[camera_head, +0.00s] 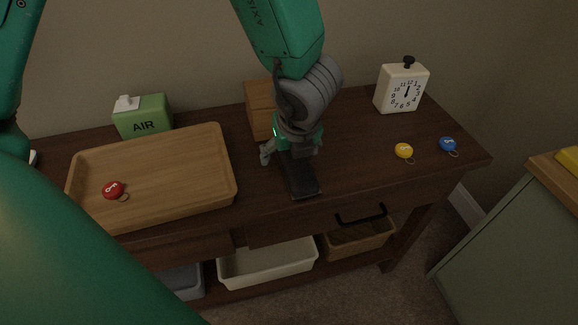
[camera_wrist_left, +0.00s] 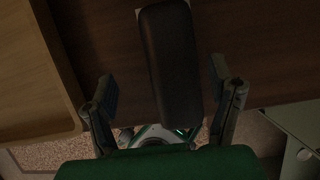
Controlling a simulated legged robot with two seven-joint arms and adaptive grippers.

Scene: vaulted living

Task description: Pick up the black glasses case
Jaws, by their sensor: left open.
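The black glasses case (camera_head: 303,182) lies on the dark wooden table, near its front edge; its rear part is hidden behind my left gripper in the head view. My left gripper (camera_head: 291,153) points down over that rear part, open, with one finger on each side of the case. In the left wrist view the long, rounded case (camera_wrist_left: 172,62) runs up the picture between the two open fingers (camera_wrist_left: 163,88), with a gap visible on both sides. I cannot tell how high the fingers are above the table. My right gripper is not in view.
A wooden tray (camera_head: 88,184) holding a red key tag (camera_head: 113,190) is left of the case. Behind stand a green AIR box (camera_head: 146,118), a wooden block (camera_head: 260,108) and a white clock (camera_head: 402,90). Yellow (camera_head: 404,150) and blue (camera_head: 448,144) tags lie right; the table between is clear.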

